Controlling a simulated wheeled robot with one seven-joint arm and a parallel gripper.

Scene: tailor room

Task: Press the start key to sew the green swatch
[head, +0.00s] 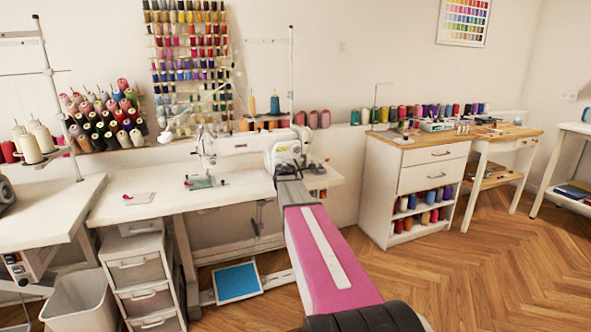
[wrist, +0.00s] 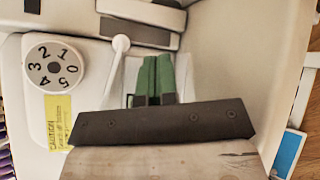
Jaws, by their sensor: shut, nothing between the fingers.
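The white sewing machine (head: 235,145) stands on a white table. A small greenish patch (head: 200,182), seemingly the green swatch, lies beneath the needle end of the machine. In the wrist view, my gripper (wrist: 155,62) has its two green fingers together with nothing between them. The fingers are over the white machine body, near a white lever (wrist: 116,62) and a numbered dial (wrist: 54,67). I cannot tell whether the fingertips touch the machine. I cannot pick out the start key. In the head view, my arm reaches to the machine's right end and hides the fingers.
A yellow caution label (wrist: 57,122) is on the machine. A pink scrap (head: 138,198) lies on the table at left. A blue-topped pedal (head: 237,281) is below the table. A drawer unit (head: 418,180) stands at right, and the floor in front of it is clear.

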